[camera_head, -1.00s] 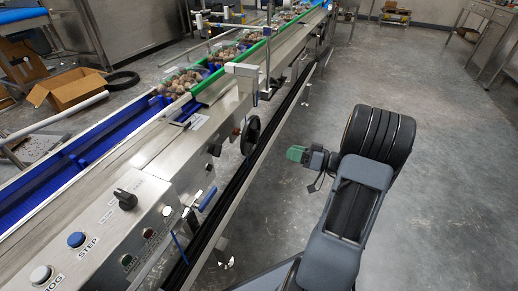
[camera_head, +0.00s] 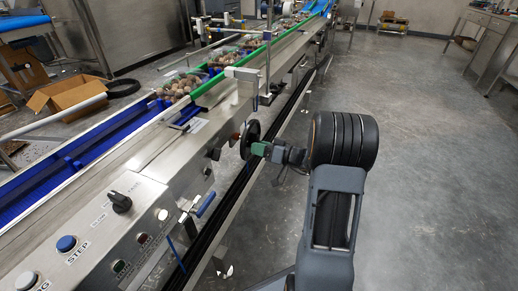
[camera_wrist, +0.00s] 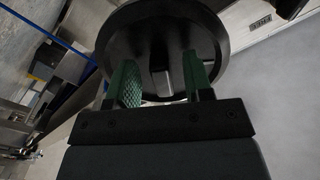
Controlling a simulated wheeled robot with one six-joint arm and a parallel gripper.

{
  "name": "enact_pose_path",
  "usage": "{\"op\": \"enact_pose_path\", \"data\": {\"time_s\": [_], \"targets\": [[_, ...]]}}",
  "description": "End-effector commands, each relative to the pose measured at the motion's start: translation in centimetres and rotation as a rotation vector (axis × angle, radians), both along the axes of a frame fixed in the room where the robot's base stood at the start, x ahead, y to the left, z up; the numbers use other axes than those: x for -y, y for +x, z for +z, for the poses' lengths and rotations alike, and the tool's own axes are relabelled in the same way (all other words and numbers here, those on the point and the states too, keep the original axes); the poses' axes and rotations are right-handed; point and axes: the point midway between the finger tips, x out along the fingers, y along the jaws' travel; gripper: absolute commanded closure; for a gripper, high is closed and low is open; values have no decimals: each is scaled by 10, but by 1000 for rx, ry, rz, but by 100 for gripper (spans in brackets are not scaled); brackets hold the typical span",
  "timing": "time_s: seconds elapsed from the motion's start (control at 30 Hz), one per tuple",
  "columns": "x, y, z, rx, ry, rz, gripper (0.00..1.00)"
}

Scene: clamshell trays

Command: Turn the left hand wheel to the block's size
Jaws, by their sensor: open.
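The black hand wheel (camera_head: 252,129) is on the side of the steel conveyor, facing the aisle. My gripper (camera_head: 257,149) has green fingers and is right at the wheel, overlapping its lower part in the head view. In the wrist view the round dark wheel (camera_wrist: 206,25) fills the top. The green fingers of my gripper (camera_wrist: 160,70) are open, one on each side of a grey-black bar across the wheel's middle. I cannot tell whether the fingers touch it. The block and any size reading cannot be made out.
A control panel with a black knob (camera_head: 121,202) and a blue button (camera_head: 66,243) is at the front left. A blue-handled lever (camera_head: 205,204) sticks out from the conveyor's side. Clear trays of brown produce (camera_head: 180,84) sit on the belt. The grey floor at right is open.

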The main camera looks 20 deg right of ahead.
Motion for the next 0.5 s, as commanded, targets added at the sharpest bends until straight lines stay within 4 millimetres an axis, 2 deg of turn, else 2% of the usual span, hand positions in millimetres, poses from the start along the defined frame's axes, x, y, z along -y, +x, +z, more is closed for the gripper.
{"op": "enact_pose_path", "data": {"time_s": [0.2,0.5], "targets": [[0,0,0,0,0,0,54],[0,0,0,0,0,0,83]]}}
